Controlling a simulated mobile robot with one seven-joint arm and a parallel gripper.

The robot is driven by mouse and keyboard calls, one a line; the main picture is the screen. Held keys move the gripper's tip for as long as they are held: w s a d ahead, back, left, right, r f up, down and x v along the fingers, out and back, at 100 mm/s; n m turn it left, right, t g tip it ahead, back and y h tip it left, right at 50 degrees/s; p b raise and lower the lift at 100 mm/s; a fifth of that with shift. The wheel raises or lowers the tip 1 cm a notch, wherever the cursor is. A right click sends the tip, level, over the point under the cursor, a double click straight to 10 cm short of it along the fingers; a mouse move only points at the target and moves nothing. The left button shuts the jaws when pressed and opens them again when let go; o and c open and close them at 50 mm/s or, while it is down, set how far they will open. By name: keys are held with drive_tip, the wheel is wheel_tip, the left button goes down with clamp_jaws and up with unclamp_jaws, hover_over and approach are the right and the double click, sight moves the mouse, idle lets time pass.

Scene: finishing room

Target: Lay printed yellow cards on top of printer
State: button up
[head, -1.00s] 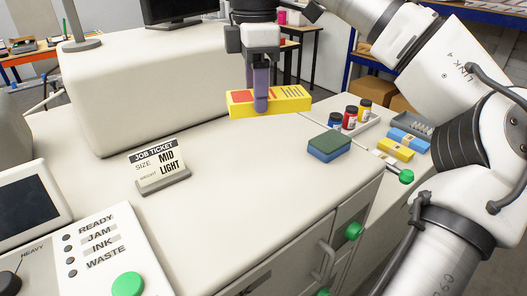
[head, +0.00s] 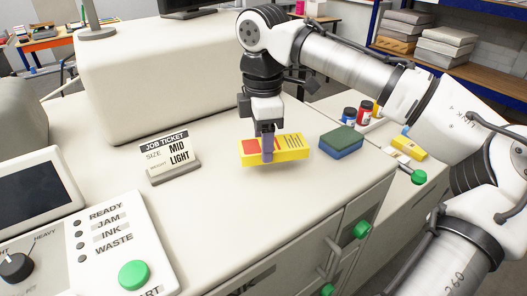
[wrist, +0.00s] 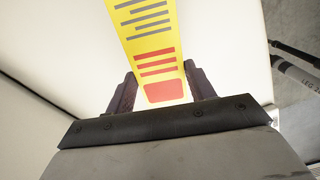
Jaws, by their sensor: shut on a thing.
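The printed yellow cards (head: 288,149) form a yellow block with red and dark print. In the wrist view the yellow cards (wrist: 153,45) run up between the two dark fingers (wrist: 160,92), the red-printed end nearest my gripper.
A job ticket stand (head: 170,158) sits left of the cards. A green and blue block (head: 341,142) lies close on the right. Small jars (head: 348,116) and another yellow block (head: 409,148) lie on the lower side surface. The front top is clear.

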drive_tip(key=shift+f, duration=1.9)
drive_tip(key=shift+f, duration=0.15)
drive_tip(key=o, duration=1.2)
wheel_tip(320, 180, up, 12)
drive_tip(key=shift+r+b, duration=0.2)
drive_tip(key=shift+b, duration=0.25)
